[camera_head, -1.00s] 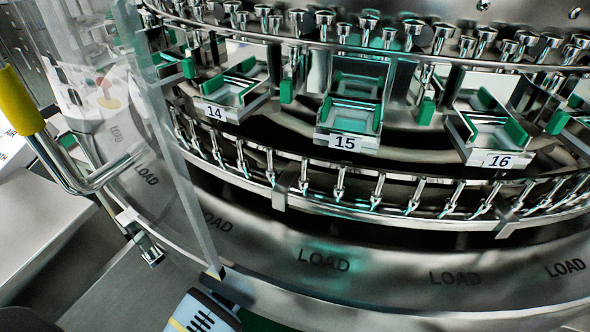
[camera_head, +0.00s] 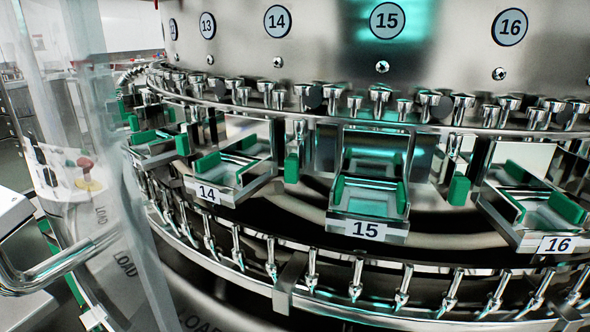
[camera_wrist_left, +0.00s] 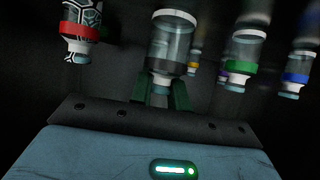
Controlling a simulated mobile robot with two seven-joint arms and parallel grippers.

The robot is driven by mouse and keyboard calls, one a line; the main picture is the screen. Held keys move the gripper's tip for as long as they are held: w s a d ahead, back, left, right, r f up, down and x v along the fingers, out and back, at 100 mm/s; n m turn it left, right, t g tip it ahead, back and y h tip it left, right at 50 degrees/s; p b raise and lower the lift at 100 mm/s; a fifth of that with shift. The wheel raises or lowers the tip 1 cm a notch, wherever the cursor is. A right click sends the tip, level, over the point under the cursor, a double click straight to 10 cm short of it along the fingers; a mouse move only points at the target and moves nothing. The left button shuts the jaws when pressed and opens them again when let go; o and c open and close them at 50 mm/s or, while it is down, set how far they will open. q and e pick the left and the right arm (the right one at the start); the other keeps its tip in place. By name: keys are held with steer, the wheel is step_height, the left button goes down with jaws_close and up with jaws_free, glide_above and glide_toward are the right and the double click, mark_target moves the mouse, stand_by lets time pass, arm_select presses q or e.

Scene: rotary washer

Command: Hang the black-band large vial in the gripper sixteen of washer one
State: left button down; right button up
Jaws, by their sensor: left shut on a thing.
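In the left wrist view, my left gripper (camera_wrist_left: 160,92) is shut on a clear large vial (camera_wrist_left: 176,40) with white parts at both ends. A dark band seems to sit near its lower end, but the view is dim. In the head view, washer gripper sixteen (camera_head: 516,222) is at the right, with green pads and the number 16 plate (camera_head: 557,245). It looks empty. The 16 sign (camera_head: 510,27) is on the drum above it. Neither of my grippers shows in the head view.
Washer grippers 15 (camera_head: 367,214) and 14 (camera_head: 223,180) stand left of sixteen and look empty. Metal nozzles (camera_head: 312,268) line the rail below. A clear guard (camera_head: 120,170) stands at the left. Red-band (camera_wrist_left: 78,31), green-band (camera_wrist_left: 241,66) and blue-band (camera_wrist_left: 297,74) vials surround the held vial.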

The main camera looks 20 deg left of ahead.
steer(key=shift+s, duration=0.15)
arm_select(q)
steer(key=shift+f, duration=0.35)
steer(key=c, duration=1.3)
jaws_free()
steer(key=shift+c, duration=0.2)
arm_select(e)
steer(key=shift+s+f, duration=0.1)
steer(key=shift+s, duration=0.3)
